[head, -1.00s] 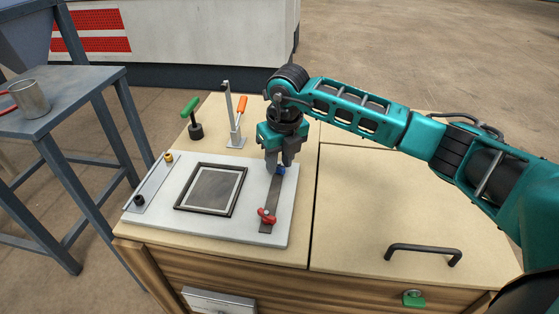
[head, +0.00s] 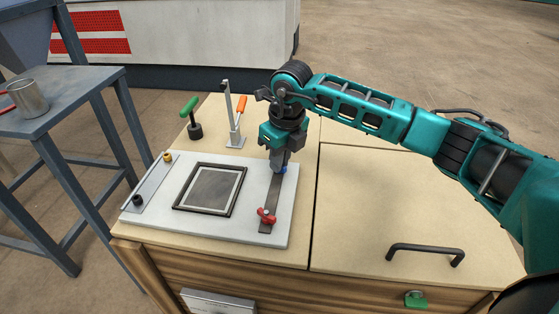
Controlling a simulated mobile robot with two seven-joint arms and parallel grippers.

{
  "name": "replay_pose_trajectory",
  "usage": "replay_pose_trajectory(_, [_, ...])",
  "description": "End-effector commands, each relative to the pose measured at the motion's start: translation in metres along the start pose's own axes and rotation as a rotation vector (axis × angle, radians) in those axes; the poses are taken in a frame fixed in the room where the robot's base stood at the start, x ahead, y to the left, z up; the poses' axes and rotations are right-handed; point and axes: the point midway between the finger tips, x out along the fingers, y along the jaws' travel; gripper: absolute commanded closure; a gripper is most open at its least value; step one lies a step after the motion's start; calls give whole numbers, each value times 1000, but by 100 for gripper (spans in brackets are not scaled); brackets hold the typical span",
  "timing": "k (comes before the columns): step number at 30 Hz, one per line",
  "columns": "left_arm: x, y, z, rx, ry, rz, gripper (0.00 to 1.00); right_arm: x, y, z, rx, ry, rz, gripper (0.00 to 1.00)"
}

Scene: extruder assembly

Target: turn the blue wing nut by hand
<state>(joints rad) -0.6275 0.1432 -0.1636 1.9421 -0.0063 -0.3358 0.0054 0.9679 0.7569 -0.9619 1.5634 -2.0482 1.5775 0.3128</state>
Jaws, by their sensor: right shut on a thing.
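The blue wing nut (head: 281,169) sits at the far end of a dark metal strip (head: 273,195) on the pale plate (head: 235,233). My right gripper (head: 280,166) points straight down over it. Its fingers are shut on the blue wing nut and hide most of it. A red wing nut (head: 266,216) sits at the near end of the same strip, clear of the gripper. My left gripper is not in view.
A dark square frame (head: 210,189) lies on the plate, left of the strip. An orange-handled clamp (head: 238,122) and a green-handled tool (head: 192,118) stand behind. The worktop's right half is clear except for a black handle (head: 426,252).

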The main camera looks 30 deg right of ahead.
Motion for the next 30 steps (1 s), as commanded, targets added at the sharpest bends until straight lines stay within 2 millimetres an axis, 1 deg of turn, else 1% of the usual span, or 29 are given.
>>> replay_pose_trajectory(1, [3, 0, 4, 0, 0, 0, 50, 2, -2, 0, -53, -2, 5, 100])
replay_pose_trajectory(2, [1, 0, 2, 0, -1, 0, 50, 0, -1, 0, -45, -1, 6, 87])
replay_pose_trajectory(9, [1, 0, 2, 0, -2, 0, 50, 0, 0, 0, -40, 0, 5, 64])
replay_pose_trajectory(16, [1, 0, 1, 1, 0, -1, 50, 0, 0, 0, -39, 0, 6, 63])
replay_pose_trajectory(19, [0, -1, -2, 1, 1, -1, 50, -4, 0, 1, -39, -1, 6, 63])
replay_pose_trajectory(30, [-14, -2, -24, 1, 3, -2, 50, -39, 0, 6, -38, -1, 6, 63])
